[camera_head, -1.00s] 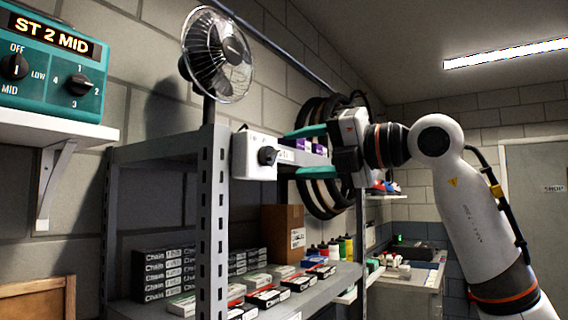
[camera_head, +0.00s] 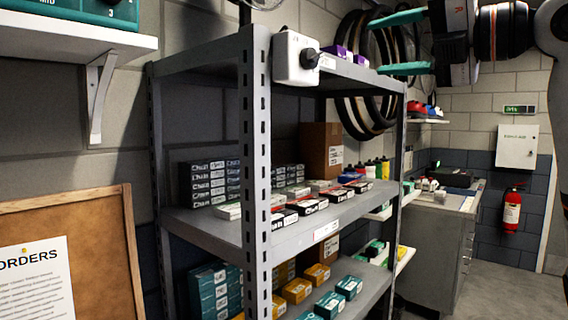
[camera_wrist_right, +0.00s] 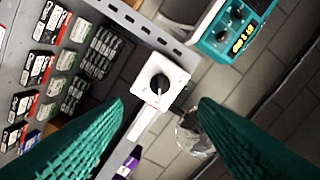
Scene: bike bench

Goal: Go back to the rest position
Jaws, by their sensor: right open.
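My right gripper (camera_head: 398,43) is at the top right of the head view, with its two green fingers spread apart and nothing between them. Its arm comes in from the right edge. In the right wrist view the open fingers (camera_wrist_right: 160,104) frame a white switch box (camera_wrist_right: 160,84) with a black knob, which lies beyond them and apart from them. The same switch box (camera_head: 296,58) sits at the top of the shelf's front post in the head view. My left gripper does not show.
A grey metal shelf (camera_head: 225,229) with boxes fills the middle. Wheels (camera_head: 352,112) hang behind it. A corkboard (camera_head: 97,215) stands at left. A teal control unit (camera_wrist_right: 223,32) shows in the wrist view. A cabinet (camera_head: 437,240) and a fire extinguisher (camera_head: 511,210) are at right, with open floor before them.

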